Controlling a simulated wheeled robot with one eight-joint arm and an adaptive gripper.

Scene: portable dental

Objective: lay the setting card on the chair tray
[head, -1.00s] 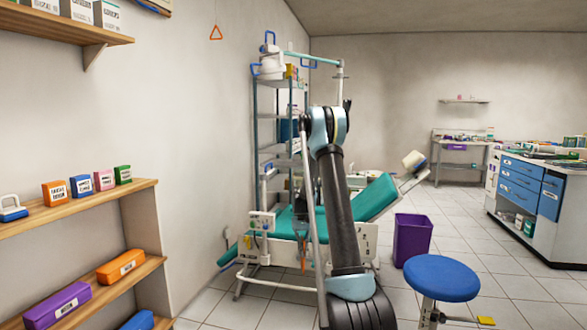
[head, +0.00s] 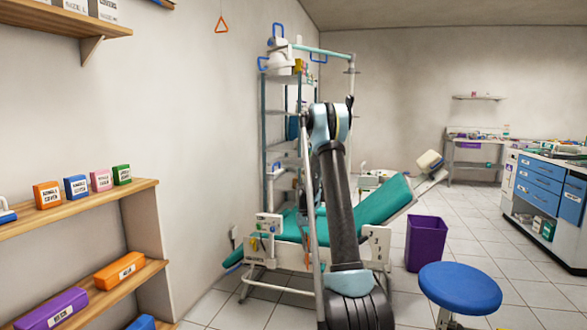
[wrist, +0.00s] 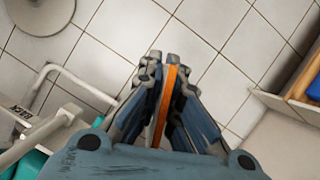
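In the wrist view my gripper (wrist: 168,62) is shut on a thin, flat orange card (wrist: 164,105), seen edge-on between the fingers. I take it as the setting card; its face does not show. In the head view a small orange piece (head: 308,257) shows beside my arm, and the gripper is mostly hidden there. The teal dental chair (head: 385,203) stands ahead, partly behind my arm. A pale tray-like surface (head: 372,179) shows behind the chair; I cannot tell whether it is the chair tray.
A wooden shelf unit (head: 140,222) with labelled boxes stands at the left. A purple bin (head: 426,243) and a blue stool (head: 460,287) are at the right. A tall rack (head: 272,110) stands behind the chair. A blue-drawered cabinet (head: 548,185) is far right.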

